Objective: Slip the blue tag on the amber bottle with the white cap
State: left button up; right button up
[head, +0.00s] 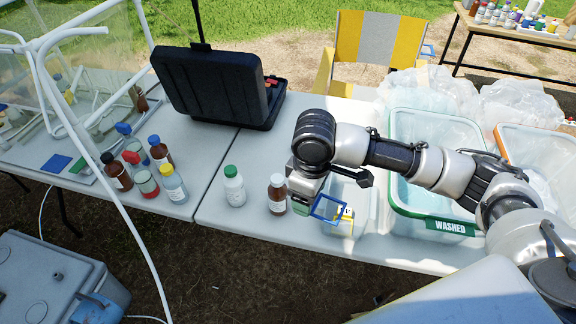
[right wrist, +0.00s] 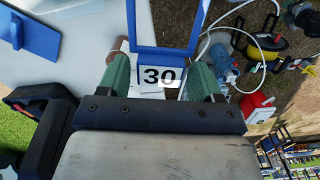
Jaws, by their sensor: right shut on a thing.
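My right gripper (head: 318,199) is shut on the blue tag (head: 327,208), a square blue frame, just right of the amber bottle with the white cap (head: 277,193). That bottle stands upright near the table's front edge. The tag is beside it and does not appear to be around it. In the right wrist view the blue tag (right wrist: 165,50) sits between the green fingers (right wrist: 160,80), with a white label reading 30. A brown shape left of the tag there is partly hidden by a finger; I cannot tell surely what it is. My left gripper is not in view.
A white bottle with a green cap (head: 234,186) stands left of the amber bottle. Several other bottles stand farther left. An open black case (head: 215,85) is behind. A clear tub marked WASHED (head: 448,226) is right, and a clear container (head: 361,196) is below my wrist.

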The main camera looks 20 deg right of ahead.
pick_arm(q)
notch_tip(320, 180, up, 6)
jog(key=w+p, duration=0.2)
jog(key=p, duration=0.3)
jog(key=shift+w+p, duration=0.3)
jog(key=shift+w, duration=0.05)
pick_arm(e)
jog(key=w+f+n, duration=0.2)
jog(key=w+n, duration=0.4)
jog(key=n, duration=1)
jog(key=w+f+n, duration=0.3)
jog(key=w+n, duration=0.4)
jog(key=n, duration=0.9)
jog(key=shift+d+n, duration=0.15)
jog(key=shift+n, duration=0.15)
pick_arm(q)
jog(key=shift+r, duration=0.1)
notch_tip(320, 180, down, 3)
jog(key=b, duration=0.3)
pick_arm(e)
notch_tip(320, 180, down, 5)
jog(key=shift+s+r, duration=0.1)
pick_arm(q)
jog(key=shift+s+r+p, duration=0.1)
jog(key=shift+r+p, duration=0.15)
jog(key=shift+p, duration=0.05)
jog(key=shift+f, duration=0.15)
pick_arm(e)
jog(key=shift+f, duration=0.2)
